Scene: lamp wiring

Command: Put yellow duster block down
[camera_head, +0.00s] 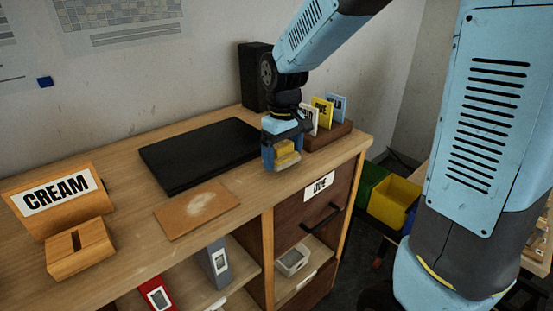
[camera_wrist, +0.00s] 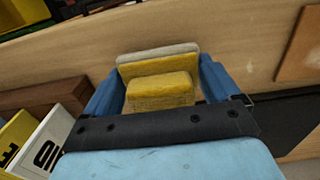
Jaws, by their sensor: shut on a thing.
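The yellow duster block (camera_head: 286,150) is between the fingers of my gripper (camera_head: 283,160), over the right part of the wooden desk top. In the wrist view the duster block (camera_wrist: 160,90) shows a yellow body with a pale layer along its far side. The two blue fingers of my gripper (camera_wrist: 160,88) stand on either side of it and are shut on it. Whether the block touches the desk is hard to tell; its underside is hidden in the head view.
A black flat pad (camera_head: 195,155) lies left of my gripper, and a brown board (camera_head: 197,210) with a pale smudge lies in front of it. A wooden card holder (camera_head: 328,137) is close on the right. A CREAM sign (camera_head: 55,195) and slotted wooden block (camera_head: 80,248) stand far left.

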